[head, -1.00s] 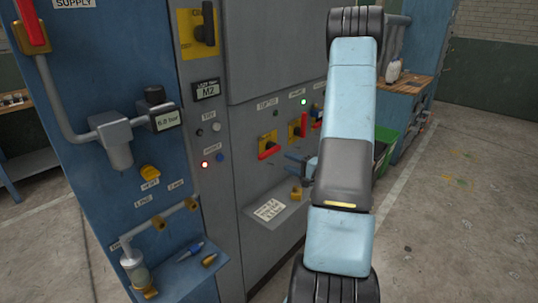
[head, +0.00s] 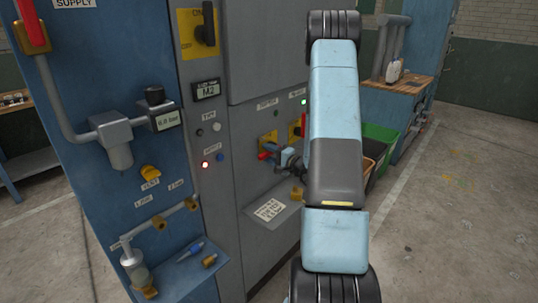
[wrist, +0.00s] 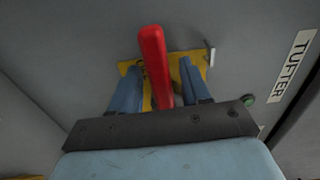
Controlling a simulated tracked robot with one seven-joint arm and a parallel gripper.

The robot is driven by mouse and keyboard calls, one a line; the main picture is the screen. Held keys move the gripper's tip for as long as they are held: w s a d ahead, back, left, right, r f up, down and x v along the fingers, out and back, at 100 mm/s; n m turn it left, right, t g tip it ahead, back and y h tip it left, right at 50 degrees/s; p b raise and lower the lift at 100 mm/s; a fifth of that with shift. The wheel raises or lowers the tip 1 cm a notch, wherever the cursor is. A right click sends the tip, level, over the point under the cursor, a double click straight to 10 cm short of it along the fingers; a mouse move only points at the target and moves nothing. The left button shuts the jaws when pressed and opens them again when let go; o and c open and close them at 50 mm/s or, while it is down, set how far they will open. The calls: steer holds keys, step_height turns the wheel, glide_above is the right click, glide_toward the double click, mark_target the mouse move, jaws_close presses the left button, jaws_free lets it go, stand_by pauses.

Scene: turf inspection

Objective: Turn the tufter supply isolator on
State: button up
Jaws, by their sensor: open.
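The tufter isolator is a red handle (wrist: 153,60) on a yellow plate (wrist: 128,67), with a label reading TUFTER (wrist: 291,67) beside it in the wrist view. My gripper (wrist: 160,80) is open, with one blue finger on each side of the red handle. No firm contact between fingers and handle can be made out. In the head view my gripper (head: 277,153) is at the isolator's yellow plate (head: 268,137) and covers much of it. Only part of the red handle (head: 264,155) shows there.
A second yellow isolator plate (head: 295,131) is just right, partly behind my arm. A sloped shelf with a paper label (head: 269,210) juts out below. A green lamp (wrist: 248,100) is close to the plate. The blue supply panel (head: 85,90) with pipes stands left; open floor lies right.

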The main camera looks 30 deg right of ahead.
steer(key=shift+c, duration=0.2)
jaws_close()
